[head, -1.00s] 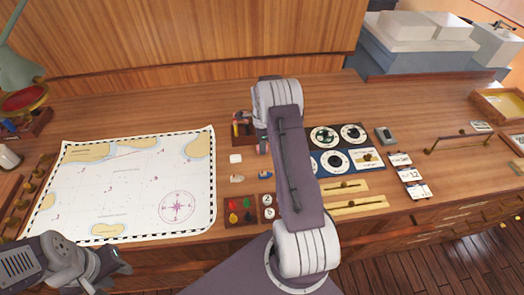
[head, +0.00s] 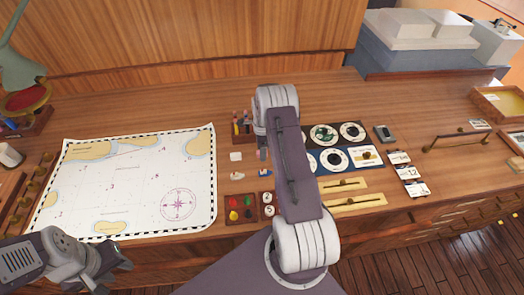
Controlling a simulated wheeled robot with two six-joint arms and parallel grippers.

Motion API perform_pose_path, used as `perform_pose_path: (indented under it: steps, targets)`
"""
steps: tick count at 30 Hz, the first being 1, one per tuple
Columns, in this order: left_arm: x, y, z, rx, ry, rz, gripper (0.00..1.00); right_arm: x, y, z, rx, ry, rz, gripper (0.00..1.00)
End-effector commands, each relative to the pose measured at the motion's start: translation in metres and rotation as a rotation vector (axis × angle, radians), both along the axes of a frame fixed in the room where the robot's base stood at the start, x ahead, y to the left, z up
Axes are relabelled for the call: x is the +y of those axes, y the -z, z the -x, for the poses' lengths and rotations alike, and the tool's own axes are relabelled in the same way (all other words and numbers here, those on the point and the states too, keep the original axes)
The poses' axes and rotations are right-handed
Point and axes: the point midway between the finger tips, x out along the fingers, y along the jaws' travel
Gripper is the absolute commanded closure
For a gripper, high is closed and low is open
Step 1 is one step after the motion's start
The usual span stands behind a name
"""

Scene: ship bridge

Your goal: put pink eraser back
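I cannot make out a pink eraser; it may be hidden behind my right arm or too small to tell. A white block (head: 236,156) and a small white-and-blue piece (head: 237,175) lie on the desk right of the chart. A small wooden holder (head: 242,138) with upright coloured items stands behind them. My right gripper (head: 263,156) is mostly hidden behind its own arm, just right of the white block; its fingers and anything in them cannot be made out. My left gripper (head: 119,262) hangs at the chart's front left edge, away from these pieces, its opening unclear.
The chart (head: 135,180) covers the left of the desk. A tray (head: 226,216) of coloured pieces sits at its right front corner. Dial panels (head: 341,150), brass slider plates (head: 346,201) and cards (head: 407,173) lie right of my arm.

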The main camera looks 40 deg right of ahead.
Motion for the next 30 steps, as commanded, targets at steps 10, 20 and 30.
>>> perform_pose_path:
  steps: [10, 20, 30]
  targets:
    - [0.0, 0.01, 0.0, 0.0, 0.0, 0.0, 0.64, -0.001, -0.029, -0.001, -0.006, 0.0, 0.003, 0.55]
    - [0.0, 0.028, 0.0, 0.0, 0.0, 0.0, 0.64, 0.0, -0.099, -0.001, -0.004, 0.0, 0.002, 0.55]
    - [0.0, 0.031, 0.0, 0.0, 0.0, 0.0, 0.64, 0.0, -0.124, 0.0, -0.001, 0.0, 0.0, 0.55]
